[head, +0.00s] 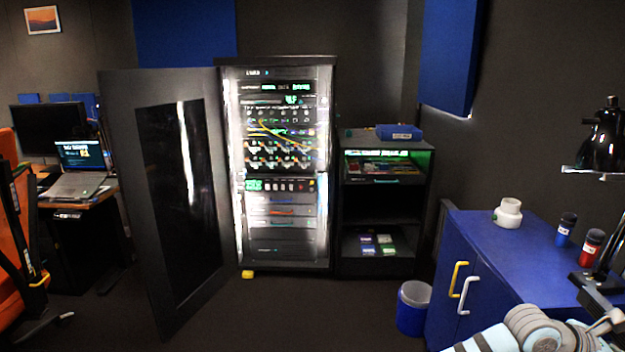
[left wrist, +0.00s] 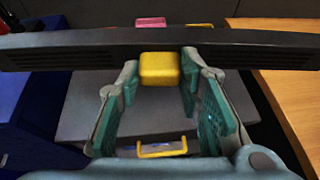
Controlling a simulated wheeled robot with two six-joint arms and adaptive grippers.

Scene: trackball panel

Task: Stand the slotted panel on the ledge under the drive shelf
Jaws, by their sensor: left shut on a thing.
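In the left wrist view, the slotted panel (left wrist: 70,52) is a long dark bar with thin slots at both ends, lying across the upper picture. A yellow block (left wrist: 160,68) stands out at its middle. My left gripper (left wrist: 161,75) is shut on the panel by this block, one teal-padded finger on each side. The head view shows neither the panel nor my left gripper. The rack (head: 285,61) stands in the middle there, its door open to the left. The drive shelf and its ledge are too small to tell for certain. Part of my right gripper (head: 608,322) seems to show at the lower right edge.
The open rack door (head: 125,190) takes up the left. A low shelf unit (head: 345,225) stands right of the rack, with a blue bin (head: 410,318) before it. A blue cabinet (head: 520,240) stands at the right. Floor before the rack (head: 290,310) is clear.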

